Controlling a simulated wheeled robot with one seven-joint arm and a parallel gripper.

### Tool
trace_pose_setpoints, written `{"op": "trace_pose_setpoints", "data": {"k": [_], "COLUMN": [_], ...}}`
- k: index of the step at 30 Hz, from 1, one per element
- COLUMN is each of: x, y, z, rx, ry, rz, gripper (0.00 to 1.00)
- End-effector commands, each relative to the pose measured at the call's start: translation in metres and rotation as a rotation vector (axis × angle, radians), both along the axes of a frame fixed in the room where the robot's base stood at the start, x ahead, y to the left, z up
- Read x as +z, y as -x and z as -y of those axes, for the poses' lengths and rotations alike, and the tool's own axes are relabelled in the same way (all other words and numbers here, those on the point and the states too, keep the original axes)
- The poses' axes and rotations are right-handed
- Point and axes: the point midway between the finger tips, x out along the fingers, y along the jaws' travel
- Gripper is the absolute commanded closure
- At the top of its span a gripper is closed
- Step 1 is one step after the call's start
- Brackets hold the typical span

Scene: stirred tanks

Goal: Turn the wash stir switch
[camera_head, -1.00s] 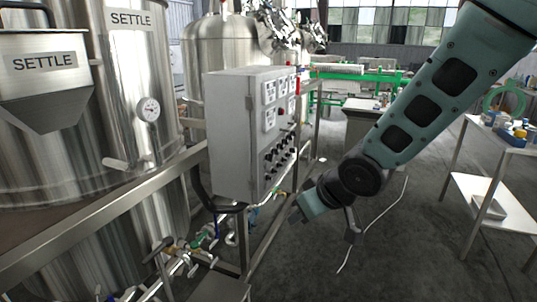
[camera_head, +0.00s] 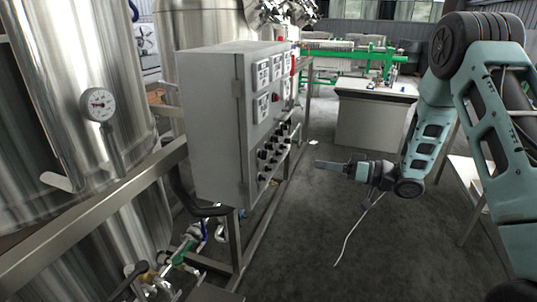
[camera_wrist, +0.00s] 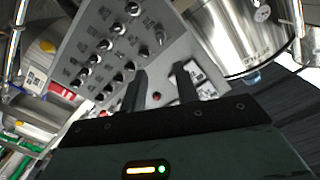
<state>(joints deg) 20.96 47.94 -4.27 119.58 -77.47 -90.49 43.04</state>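The control box (camera_head: 215,130) is a grey cabinet; its panel face carries rows of black knob switches (camera_head: 268,150), which also show in the wrist view (camera_wrist: 102,45). Their labels are too small to read, so I cannot tell which one is the wash stir switch. My gripper (camera_head: 318,163) is to the right of the panel, pointing left at the knobs, with a clear space between. In the wrist view my gripper's two dark fingers (camera_wrist: 160,78) stand apart with nothing held. A red button (camera_wrist: 156,96) shows between them, farther off on the panel.
Steel tanks (camera_head: 75,90) with a dial gauge (camera_head: 97,104) stand at the left behind a metal rail (camera_head: 90,215). Pipes and valves (camera_head: 185,250) are below the box. A grey cabinet (camera_head: 370,125) stands beyond.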

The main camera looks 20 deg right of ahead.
Motion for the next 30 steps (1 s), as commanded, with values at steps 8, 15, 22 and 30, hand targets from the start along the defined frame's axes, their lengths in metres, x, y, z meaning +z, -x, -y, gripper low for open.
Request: {"op": "trace_pose_setpoints", "data": {"k": [8,15,22,30], "x": [0.002,0.002,0.001,0.001], "y": [-0.033,-0.062,-0.084,-0.093], "z": [-0.047,-0.088,-0.117,-0.129], "rx": [0.004,0.003,0.000,-0.001], "ry": [0.000,0.002,0.002,0.002], "rz": [0.001,0.001,0.001,0.001], "gripper": [0.69,0.69,0.69,0.69]}}
